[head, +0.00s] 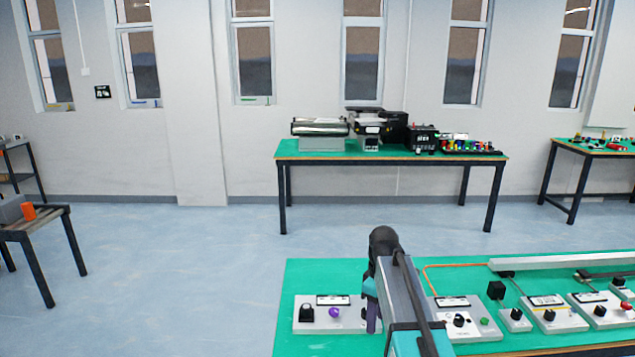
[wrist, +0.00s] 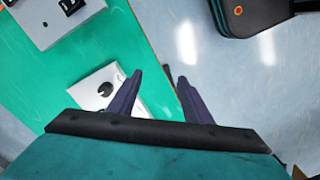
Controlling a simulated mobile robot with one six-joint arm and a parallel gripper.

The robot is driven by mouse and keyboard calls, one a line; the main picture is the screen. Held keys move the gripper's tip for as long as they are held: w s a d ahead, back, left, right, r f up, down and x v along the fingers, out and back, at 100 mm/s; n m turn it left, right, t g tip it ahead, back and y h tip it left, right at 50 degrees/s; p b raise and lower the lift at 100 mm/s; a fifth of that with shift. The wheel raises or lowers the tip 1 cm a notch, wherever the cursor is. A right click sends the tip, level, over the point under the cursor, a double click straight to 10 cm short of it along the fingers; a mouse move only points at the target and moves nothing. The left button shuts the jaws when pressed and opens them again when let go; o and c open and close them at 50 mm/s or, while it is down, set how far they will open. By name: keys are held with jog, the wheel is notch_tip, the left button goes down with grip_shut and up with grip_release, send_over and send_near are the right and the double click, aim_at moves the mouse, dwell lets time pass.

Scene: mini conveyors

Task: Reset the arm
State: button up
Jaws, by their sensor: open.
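My gripper (wrist: 158,98) shows in the wrist view with its two dark purple fingers apart and nothing between them. It is over the edge of the green-topped table (wrist: 105,52), with the floor on the right. In the head view my arm reaches over the near table (head: 296,276), and one finger shows beside a control box (head: 305,326) with a black knob and a purple button. The rest of the gripper is hidden behind the arm there. In the wrist view a white box with a black knob (wrist: 92,97) lies left of the fingers.
More control boxes (head: 551,314) and a rail (head: 560,262) stand on the near table at right. A far table (head: 292,149) carries machines by the wall. A small table (head: 48,221) with an orange item (head: 28,212) stands at left. The floor (head: 190,275) between is clear.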

jog(key=s+f+g, duration=0.2)
jog(key=s+f, duration=0.4)
jog(key=f, duration=0.3)
jog(key=s+f+m+g, duration=0.1)
jog(key=s+f, duration=0.5)
jog(key=f, duration=0.3)
jog(key=s+f+g, duration=0.2)
jog(key=s+f, duration=0.5)
jog(key=f, duration=0.3)
jog(key=s+f+m, duration=0.5)
jog(key=s+f, duration=0.2)
jog(key=s, duration=0.4)
jog(key=s+f+m, duration=0.4)
jog(key=s+f, duration=0.3)
jog(key=s, duration=0.5)
jog(key=shift+s+d+f+m, duration=0.2)
jog(key=shift+f+m, duration=0.1)
jog(key=shift+m, duration=0.1)
